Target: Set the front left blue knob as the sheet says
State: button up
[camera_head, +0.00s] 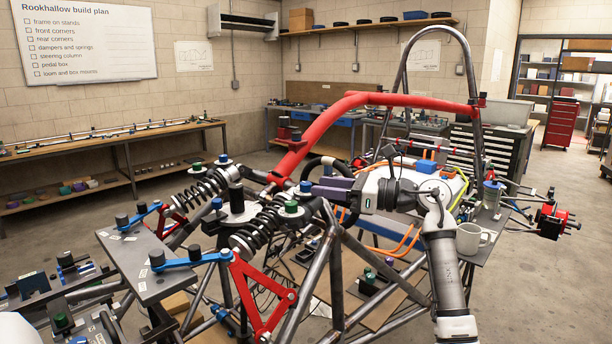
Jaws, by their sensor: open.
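Two dark coil-over dampers stand at the front of the tube chassis (337,265), with blue and green knobs at their tops. On the left damper are a blue knob (223,158) and a green knob (195,167). Near the right damper are a green knob (291,206), a blue knob (305,187) and another blue knob (217,203). Knob markings are too small to read. My gripper (328,188) points left, close to the right damper's knobs, and appears empty. Its fingertips are partly hard to make out. A whiteboard (85,40) lists build steps; no knob setting is legible on it.
A red tube (345,105) and a roll hoop (464,52) rise behind my gripper. A grey plate (150,262) with small labels lies at the left front. Open floor (560,300) lies at the right.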

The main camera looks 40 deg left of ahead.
aim_at(306, 183)
jog(key=p+x, duration=0.1)
jog(key=x, duration=0.4)
jog(key=shift+a, duration=0.15)
grip_shut()
